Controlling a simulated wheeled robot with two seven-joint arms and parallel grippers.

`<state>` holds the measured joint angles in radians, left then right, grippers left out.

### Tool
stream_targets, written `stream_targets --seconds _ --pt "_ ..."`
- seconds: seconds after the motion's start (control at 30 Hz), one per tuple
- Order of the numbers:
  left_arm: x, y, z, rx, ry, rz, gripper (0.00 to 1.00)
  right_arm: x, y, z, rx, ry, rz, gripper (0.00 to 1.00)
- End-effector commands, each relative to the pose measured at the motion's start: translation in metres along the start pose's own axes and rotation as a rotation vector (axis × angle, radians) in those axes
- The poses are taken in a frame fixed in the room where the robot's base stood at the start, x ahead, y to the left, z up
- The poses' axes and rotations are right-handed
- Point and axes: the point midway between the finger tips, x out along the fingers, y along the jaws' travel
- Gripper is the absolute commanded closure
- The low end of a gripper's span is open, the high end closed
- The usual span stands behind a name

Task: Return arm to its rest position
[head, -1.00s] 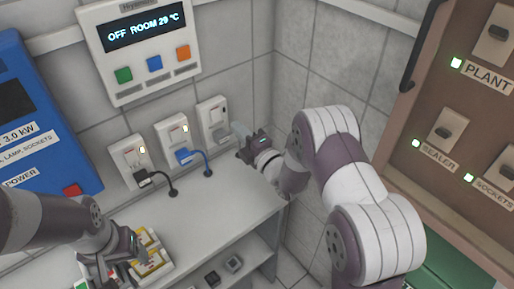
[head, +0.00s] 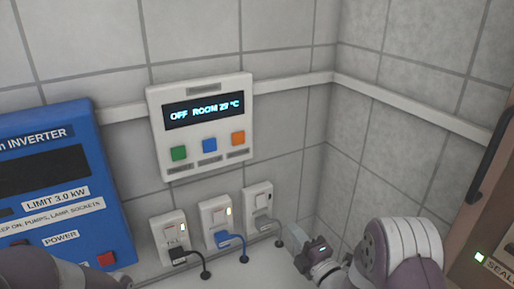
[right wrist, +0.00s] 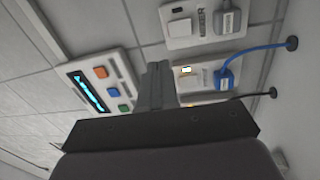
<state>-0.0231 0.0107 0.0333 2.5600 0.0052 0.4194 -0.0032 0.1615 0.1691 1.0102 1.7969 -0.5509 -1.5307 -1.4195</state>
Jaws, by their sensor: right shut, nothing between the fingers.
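My right gripper (head: 297,236) is shut and empty in the head view, at the lower right beside the rightmost wall socket (head: 259,203). I cannot tell whether it touches the socket. In the right wrist view its closed fingers (right wrist: 157,86) point toward the wall, with the control panel to their left and the sockets to their right. My right arm (head: 400,255) comes in from the lower right. Only a link of my left arm (head: 40,272) shows at the lower left. My left gripper is out of view.
A white panel (head: 157,130) reads OFF and a room temperature. A blue inverter (head: 105,190) hangs left. Black (head: 180,255), blue (head: 228,239) and grey (head: 263,224) plugs sit in three sockets; the left two sockets show lights. A brown board (head: 478,215) stands right.

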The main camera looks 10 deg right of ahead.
Motion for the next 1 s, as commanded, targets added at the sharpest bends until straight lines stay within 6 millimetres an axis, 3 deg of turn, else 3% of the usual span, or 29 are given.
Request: stream_targets --seconds 0.07,0.13,0.23,0.37,0.4,0.5,0.57,0.67,1.0 --pt "0.0 0.0 0.0 0.0 0.0 0.0 0.28 -0.005 -0.033 0.008 0.161 -0.058 -0.154 1.0" --pt "0.0 0.0 0.0 0.0 0.0 0.0 0.28 -0.026 -0.076 0.022 0.394 -0.214 -0.38 1.0" --pt "0.0 0.0 0.0 0.0 0.0 0.0 0.28 -0.076 -0.111 0.035 0.763 -0.582 -0.671 1.0" --pt "0.0 0.0 0.0 0.0 0.0 0.0 0.28 -0.16 -0.104 0.013 1.158 -1.141 -0.876 1.0" --pt "0.0 0.0 0.0 0.0 0.0 0.0 0.28 -0.184 -0.093 0.0 1.246 -1.297 -0.907 1.0" --pt "0.0 0.0 0.0 0.0 0.0 0.0 0.28 -0.226 -0.061 -0.037 1.387 -1.568 -0.947 1.0" --pt "0.0 0.0 0.0 0.0 0.0 0.0 0.28 -0.231 -0.046 -0.049 1.409 -1.585 -0.953 1.0" --pt "0.0 0.0 0.0 0.0 0.0 0.0 0.28 -0.218 -0.031 -0.052 1.417 -1.518 -0.914 1.0" --pt "0.0 0.0 0.0 0.0 0.0 0.0 0.28 -0.214 -0.029 -0.053 1.408 -1.497 -0.914 1.0"
